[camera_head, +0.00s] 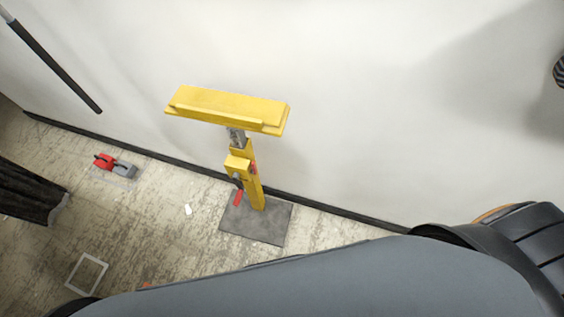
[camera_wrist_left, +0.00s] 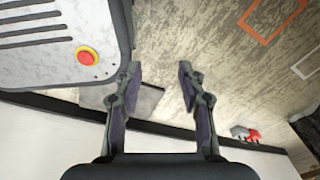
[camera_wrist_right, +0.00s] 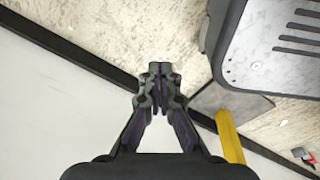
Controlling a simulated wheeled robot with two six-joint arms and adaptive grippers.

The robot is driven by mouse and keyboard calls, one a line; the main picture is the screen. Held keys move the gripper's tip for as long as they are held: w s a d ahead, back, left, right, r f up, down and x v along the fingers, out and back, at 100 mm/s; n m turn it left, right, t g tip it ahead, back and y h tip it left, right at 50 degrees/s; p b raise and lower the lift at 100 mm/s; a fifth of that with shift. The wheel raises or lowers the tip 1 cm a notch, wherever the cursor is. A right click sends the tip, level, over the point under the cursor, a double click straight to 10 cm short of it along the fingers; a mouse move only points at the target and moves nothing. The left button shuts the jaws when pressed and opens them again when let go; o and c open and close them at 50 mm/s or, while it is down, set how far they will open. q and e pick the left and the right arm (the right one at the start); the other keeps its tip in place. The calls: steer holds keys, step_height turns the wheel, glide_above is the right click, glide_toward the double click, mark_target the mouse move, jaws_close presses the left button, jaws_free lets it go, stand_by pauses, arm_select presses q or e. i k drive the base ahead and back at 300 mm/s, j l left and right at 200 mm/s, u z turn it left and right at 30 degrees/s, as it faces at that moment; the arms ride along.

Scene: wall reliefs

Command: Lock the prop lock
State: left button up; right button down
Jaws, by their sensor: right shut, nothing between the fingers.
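The yellow prop (camera_head: 258,185) stands upright by the wall in the head view, with a wide yellow top (camera_head: 228,108) and a grey square foot plate (camera_head: 278,222). A red handle (camera_head: 238,198) hangs at its lower left, and a small red part shows on its right side. The lock's state is too small to tell. My left gripper (camera_wrist_left: 158,72) is open and empty in the left wrist view; the foot plate (camera_wrist_left: 147,101) lies beyond its fingers. My right gripper (camera_wrist_right: 160,72) is shut and empty, with the yellow post (camera_wrist_right: 230,142) apart to its right. Neither gripper shows in the head view.
A red and grey object (camera_head: 115,165) lies on the floor left of the prop. A dark ribbed object (camera_head: 30,195) is at the left edge, and a dark rod (camera_head: 60,72) is at upper left. The white wall is close behind the prop. My grey body fills the foreground.

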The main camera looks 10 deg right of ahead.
mark_target(254, 171)
steer(key=l+u, duration=0.1)
steer(key=l, duration=0.5)
steer(key=k+l, duration=0.1)
steer(key=l, duration=0.55)
steer(key=l+u, duration=0.15)
steer(key=l, duration=0.45)
steer(key=k+l+u, duration=0.1)
steer(key=l, duration=0.55)
